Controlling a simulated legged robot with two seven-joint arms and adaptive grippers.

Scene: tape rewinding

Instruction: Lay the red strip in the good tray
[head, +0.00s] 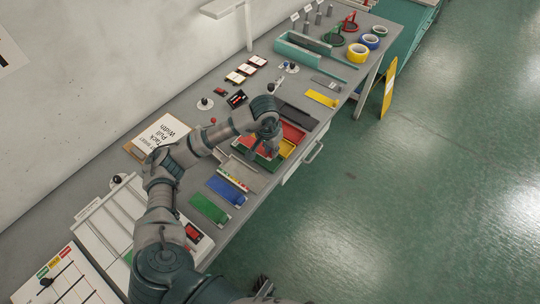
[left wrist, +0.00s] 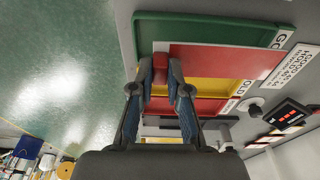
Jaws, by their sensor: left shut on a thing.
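My left gripper (left wrist: 160,70) is shut on the red strip (left wrist: 215,60), gripping it near one end. The strip is held flat over the trays, overlapping the near edge of the green tray (left wrist: 205,30) and part of the yellow tray (left wrist: 190,88) in the left wrist view. The green tray's label is partly covered and begins "GO"; the yellow one's ends "OLD". A red tray (left wrist: 205,106) lies beyond the yellow one. In the head view my left gripper (head: 268,150) is over the trays and hides much of the strip. A dark part that may be my right gripper (head: 264,286) shows at the bottom edge.
Blue (head: 227,190) and green (head: 209,208) strips lie on the bench left of the trays. A yellow strip (head: 322,98) lies to their right. Tape rolls (head: 358,53) and a teal open box (head: 318,48) stand at the far end. A drawer handle (head: 313,152) juts from the front.

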